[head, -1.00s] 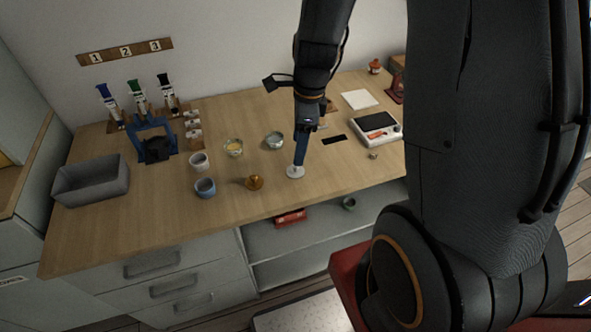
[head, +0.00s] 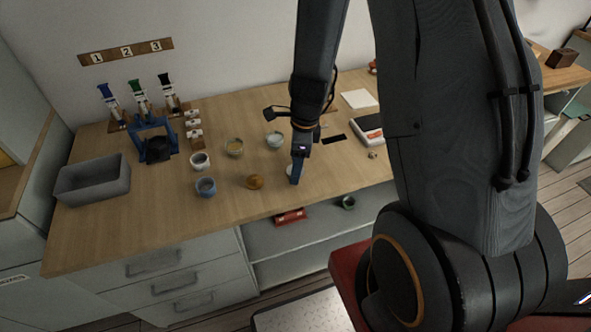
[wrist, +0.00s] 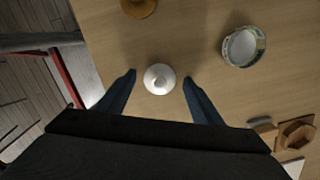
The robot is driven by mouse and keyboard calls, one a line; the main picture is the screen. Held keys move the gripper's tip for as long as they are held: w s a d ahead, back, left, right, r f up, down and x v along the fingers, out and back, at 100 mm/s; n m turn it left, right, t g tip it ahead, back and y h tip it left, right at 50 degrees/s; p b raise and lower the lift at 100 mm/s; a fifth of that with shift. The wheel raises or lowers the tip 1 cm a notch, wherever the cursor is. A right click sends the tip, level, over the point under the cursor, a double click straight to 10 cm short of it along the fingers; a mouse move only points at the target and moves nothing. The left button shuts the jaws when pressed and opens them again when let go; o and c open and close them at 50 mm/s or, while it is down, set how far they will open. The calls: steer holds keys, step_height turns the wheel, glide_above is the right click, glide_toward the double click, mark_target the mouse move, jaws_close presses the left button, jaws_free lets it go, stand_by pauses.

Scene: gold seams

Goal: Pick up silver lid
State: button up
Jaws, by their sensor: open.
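The silver lid (wrist: 159,79) is a small pale round disc with a knob on top, lying on the wooden table. In the wrist view it sits between the two blue fingertips of my gripper (wrist: 159,76), with a gap on each side. My gripper is open and holds nothing.
A gold round object (head: 255,182) lies left of the lid. Cups (head: 205,187), a grey bin (head: 92,184) and a blue stand (head: 155,148) are farther left. A scale (head: 369,129) is at the right. Bare tabletop surrounds the lid.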

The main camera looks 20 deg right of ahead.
steer(key=shift+c, duration=0.3)
steer(key=c, duration=1)
steer(key=shift+r, duration=0.1)
steer(key=shift+c, duration=0.2)
